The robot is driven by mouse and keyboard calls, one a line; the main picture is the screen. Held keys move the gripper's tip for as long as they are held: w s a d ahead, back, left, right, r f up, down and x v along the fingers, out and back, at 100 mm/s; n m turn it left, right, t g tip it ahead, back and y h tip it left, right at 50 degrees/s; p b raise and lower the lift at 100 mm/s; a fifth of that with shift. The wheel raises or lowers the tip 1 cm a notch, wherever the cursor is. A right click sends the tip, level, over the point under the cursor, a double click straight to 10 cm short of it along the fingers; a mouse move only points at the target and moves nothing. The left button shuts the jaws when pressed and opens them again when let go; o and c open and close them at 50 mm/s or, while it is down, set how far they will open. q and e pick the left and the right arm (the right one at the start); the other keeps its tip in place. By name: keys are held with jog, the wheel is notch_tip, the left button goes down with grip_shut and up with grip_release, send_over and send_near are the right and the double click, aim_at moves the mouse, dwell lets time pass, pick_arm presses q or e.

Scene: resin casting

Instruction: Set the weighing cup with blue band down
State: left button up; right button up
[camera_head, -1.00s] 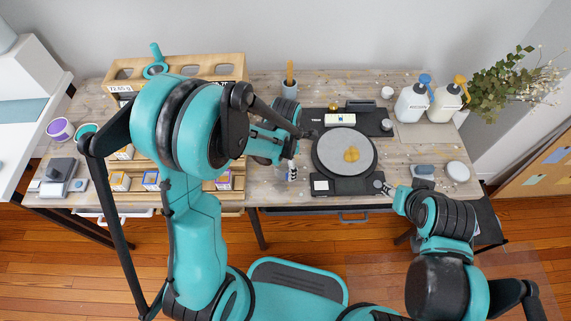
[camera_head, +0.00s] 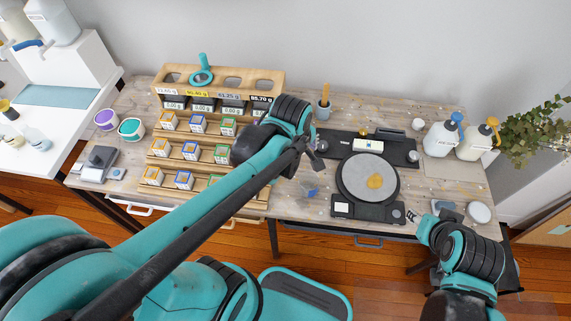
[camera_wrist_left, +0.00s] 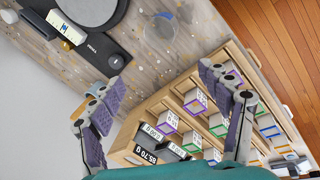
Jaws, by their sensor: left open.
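The weighing cup with blue band (camera_head: 310,188) is a small translucent cup standing on the table, just left of the round turntable.
The black unit with a grey turntable (camera_head: 367,180) stands right of the cup. A stepped wooden rack (camera_head: 225,82) with several small boxes is to the left. A brush pot (camera_head: 323,110) stands behind. White bottles (camera_head: 441,138) are at the right. Some table around the cup is clear.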

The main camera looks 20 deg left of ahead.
pick_arm(q)
jog(key=s+a+r+m+t, duration=0.2)
jog(key=s+m, duration=0.4)
jog(key=m, duration=0.8)
jog(key=shift+s+a+r+t, duration=0.2)
jog(key=shift+a+r+t, duration=0.05)
jog(key=shift+r+t, duration=0.7)
